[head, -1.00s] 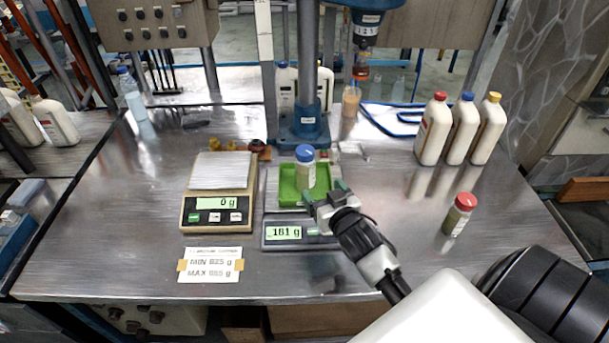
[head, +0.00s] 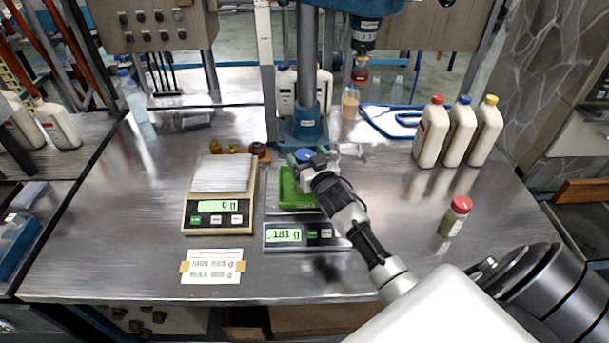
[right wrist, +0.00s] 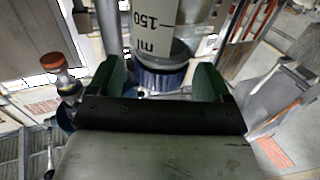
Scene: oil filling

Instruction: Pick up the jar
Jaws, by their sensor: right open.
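A jar with a blue lid (head: 304,154) stands in the green tray (head: 290,199) on the right scale; my right gripper hides most of it in the head view. The right gripper (head: 307,162) is open at the level of the lid. In the right wrist view, the jar (right wrist: 165,28), with printed volume marks, and its blue lid (right wrist: 160,78) appear between the two open fingers (right wrist: 158,82). I cannot tell whether either finger touches it. A second jar with a red lid (head: 456,216) stands on the right part of the table. My left gripper is not in view.
The right scale (head: 272,237) reads 181 g; the left scale (head: 212,220) reads 0 g and is empty. A blue-based drill stand (head: 307,130) is just behind the tray. Several white bottles (head: 461,132) stand at back right. The front right table area is clear.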

